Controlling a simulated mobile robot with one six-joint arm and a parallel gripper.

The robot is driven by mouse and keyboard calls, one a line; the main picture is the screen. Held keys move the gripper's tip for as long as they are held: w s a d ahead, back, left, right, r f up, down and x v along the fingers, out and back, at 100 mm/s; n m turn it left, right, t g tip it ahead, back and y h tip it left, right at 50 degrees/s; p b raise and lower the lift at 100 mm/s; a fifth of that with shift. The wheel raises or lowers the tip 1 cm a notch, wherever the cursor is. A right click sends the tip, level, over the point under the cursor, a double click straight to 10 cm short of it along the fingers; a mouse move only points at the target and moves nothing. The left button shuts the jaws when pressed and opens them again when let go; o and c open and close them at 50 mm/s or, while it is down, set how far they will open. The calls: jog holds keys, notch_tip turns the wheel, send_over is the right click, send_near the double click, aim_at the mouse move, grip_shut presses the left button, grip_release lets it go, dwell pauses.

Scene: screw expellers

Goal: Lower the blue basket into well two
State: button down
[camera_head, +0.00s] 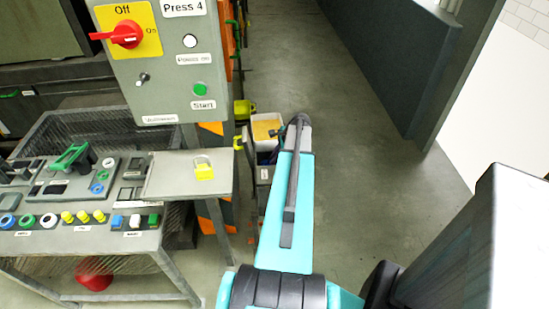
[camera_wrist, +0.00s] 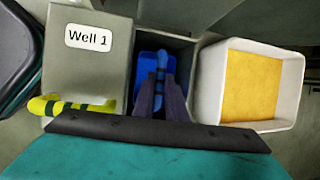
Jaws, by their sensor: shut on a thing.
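The blue basket (camera_wrist: 146,65) is in the middle of the wrist view. Its upright blue handle (camera_wrist: 161,62) is between the two dark fingers of my gripper (camera_wrist: 157,84), which is shut on it. The basket appears within the outline of a dark square opening (camera_wrist: 184,60), right of a grey panel labelled "Well 1" (camera_wrist: 92,38). I cannot tell how deep the basket sits, and no well two label is readable.
A yellow handle with dark bands (camera_wrist: 70,108) lies in front of the Well 1 panel. A white bin (camera_wrist: 290,97) with orange-yellow contents stands close at right. The control panel (camera_head: 165,75) and desk (camera_head: 190,175) stand left of my arm. Floor (camera_head: 350,180) at right is clear.

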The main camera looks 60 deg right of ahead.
jog(key=shift+f, duration=0.4)
dwell(0.4)
jog(key=c, duration=1.3)
grip_release()
jog(key=shift+s, duration=0.1)
jog(key=shift+a+f, duration=0.1)
notch_tip(320, 180, up, 10)
jog(key=p, duration=0.6)
dwell(0.6)
